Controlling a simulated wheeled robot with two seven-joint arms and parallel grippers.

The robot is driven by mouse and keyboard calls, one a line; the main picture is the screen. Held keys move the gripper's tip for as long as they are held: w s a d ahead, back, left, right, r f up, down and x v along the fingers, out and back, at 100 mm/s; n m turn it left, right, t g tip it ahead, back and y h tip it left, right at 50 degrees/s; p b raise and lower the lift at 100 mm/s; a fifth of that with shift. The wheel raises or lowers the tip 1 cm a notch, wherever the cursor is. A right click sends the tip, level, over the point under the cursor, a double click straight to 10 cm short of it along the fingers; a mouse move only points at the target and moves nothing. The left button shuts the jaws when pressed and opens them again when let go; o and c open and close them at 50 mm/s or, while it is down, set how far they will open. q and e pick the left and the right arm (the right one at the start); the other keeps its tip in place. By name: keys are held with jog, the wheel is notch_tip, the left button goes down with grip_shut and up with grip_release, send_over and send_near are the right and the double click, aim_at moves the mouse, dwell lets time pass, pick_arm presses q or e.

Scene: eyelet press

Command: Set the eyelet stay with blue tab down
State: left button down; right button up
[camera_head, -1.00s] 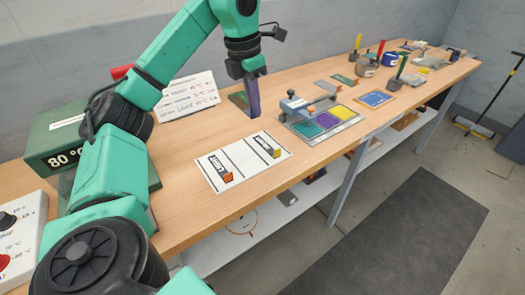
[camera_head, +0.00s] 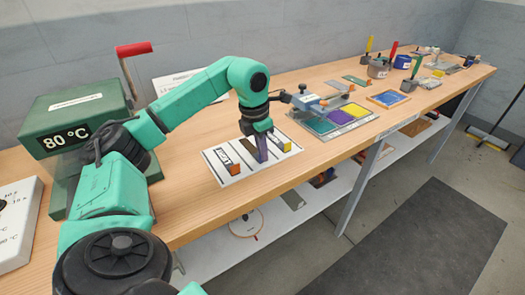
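A white card (camera_head: 222,180) with dark outlines lies on the bench. A dark stay with an orange tab (camera_head: 235,170) lies on its left part, and one with a yellow tab (camera_head: 286,146) on its right part. My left gripper (camera_head: 262,157) points down over the card between them. Its purple-grey fingers look close together. A dark brown strip (camera_head: 234,146), the third stay, runs from the fingers along the card's middle part. Its tab end is hidden by the fingers, so I see no blue. I cannot tell whether it touches the card. My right gripper is out of view.
A green press (camera_head: 70,110) reading 80 °C, with a red-handled lever (camera_head: 134,49), stands at left. A tray with coloured pads (camera_head: 340,117) and a blue-grey clamp-like tool (camera_head: 307,101) lie right of the card. The bench front is clear.

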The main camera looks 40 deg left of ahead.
pick_arm(q)
jog(key=c, duration=1)
grip_release()
jog(key=shift+c, duration=0.2)
jog(key=r, duration=0.5)
jog(key=s+r+p, duration=0.1)
jog(key=r, duration=0.2)
jog(key=shift+a+r, duration=0.15)
jog(key=shift+r, duration=0.2)
jog(key=r+p, duration=0.1)
jog(key=r, duration=0.2)
jog(key=shift+s+a+r+p, duration=0.15)
jog(key=shift+s+r+p, duration=0.05)
jog(key=shift+s+p, duration=0.2)
